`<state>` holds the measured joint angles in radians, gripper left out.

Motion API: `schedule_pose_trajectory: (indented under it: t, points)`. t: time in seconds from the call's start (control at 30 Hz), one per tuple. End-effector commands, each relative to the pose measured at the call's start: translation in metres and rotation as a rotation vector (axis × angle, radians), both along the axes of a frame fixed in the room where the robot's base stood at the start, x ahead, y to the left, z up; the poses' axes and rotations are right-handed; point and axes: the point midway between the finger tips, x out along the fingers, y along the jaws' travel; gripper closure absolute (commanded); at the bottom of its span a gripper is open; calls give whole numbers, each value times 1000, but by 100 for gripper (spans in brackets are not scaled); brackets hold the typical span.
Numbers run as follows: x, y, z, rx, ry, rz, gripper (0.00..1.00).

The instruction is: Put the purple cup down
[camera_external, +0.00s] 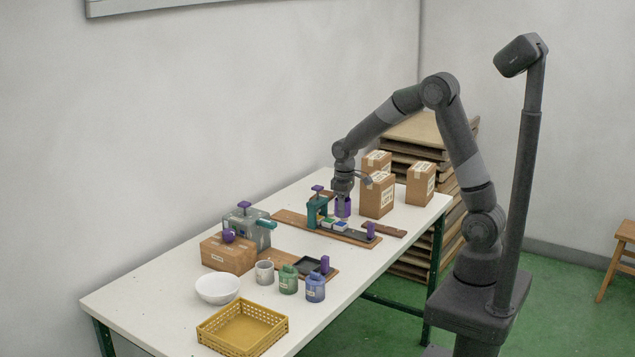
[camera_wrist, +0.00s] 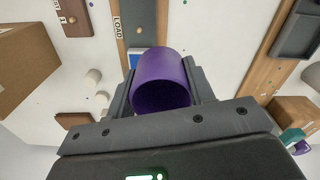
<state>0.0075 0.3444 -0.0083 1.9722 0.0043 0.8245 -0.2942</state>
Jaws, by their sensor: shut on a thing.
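The purple cup (camera_external: 343,207) is at the far part of the white table (camera_external: 150,300), just right of a teal press-like device (camera_external: 317,211). My gripper (camera_external: 342,194) points down and is shut on the cup. In the wrist view, the cup (camera_wrist: 160,82) sits between the two fingers of my gripper (camera_wrist: 160,70), one on each side. Whether the cup's bottom touches a surface below is hard to tell.
Cardboard boxes (camera_external: 377,195) stand close right of the cup. A wooden board (camera_external: 290,219) with small coloured blocks lies in front. Nearer are a grey machine (camera_external: 254,231), a brown box (camera_external: 218,256), jars (camera_external: 288,280), a white bowl (camera_external: 217,290) and a yellow basket (camera_external: 243,338).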

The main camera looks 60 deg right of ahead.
Motion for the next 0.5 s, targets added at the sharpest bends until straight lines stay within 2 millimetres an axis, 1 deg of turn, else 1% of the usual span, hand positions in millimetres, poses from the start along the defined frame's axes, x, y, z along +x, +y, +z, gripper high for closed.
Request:
schedule_pose_trajectory:
  t: [0.03,0.1,0.17,0.23,0.37,0.5]
  points:
    - [-2,-1,6,0,-2,38,75]
    - [-4,-1,11,0,-2,81,75]
    - [-4,1,12,0,0,106,75]
    - [-2,8,8,-1,2,121,75]
    - [7,34,-9,0,4,126,75]
    - [19,64,-28,0,4,124,75]
